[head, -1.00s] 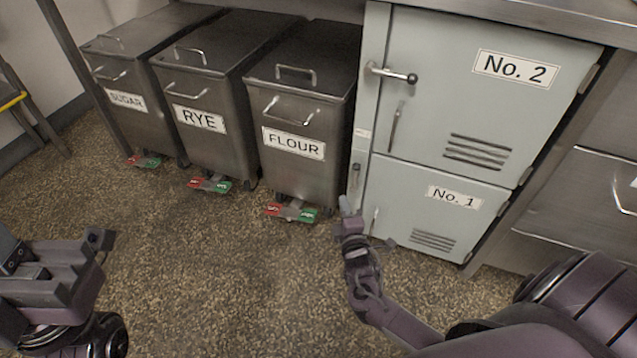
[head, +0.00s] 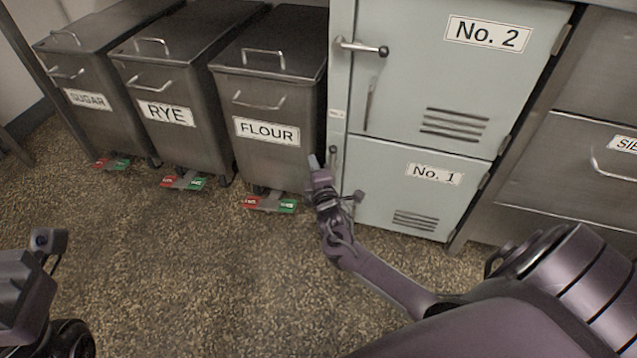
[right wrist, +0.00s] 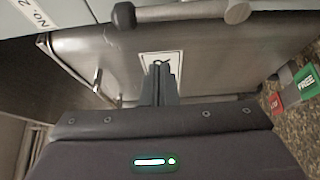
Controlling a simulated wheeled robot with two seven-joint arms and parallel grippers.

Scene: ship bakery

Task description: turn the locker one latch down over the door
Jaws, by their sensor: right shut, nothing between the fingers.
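Locker one is the pale green lower door (head: 385,200) labelled No. 1. Its latch (head: 333,156) is on the frame left of the door, standing upright with its knob at the top. In the right wrist view the latch (right wrist: 180,12) crosses the top edge, dark knob at left, pivot at right. My right gripper (head: 314,162) is shut and empty, just left of the latch in the head view; its fingers (right wrist: 160,72) point toward the flour bin in the wrist view. I cannot tell whether it touches the latch. My left gripper (head: 50,241) is partly cut off at the lower left.
Locker two (head: 400,75) is above, its latch (head: 362,47) lying level over its door. The flour bin (head: 255,165), rye bin (head: 160,135) and sugar bin (head: 85,120) stand at left, with red and green pedals low in front. The floor (head: 190,270) in front is clear.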

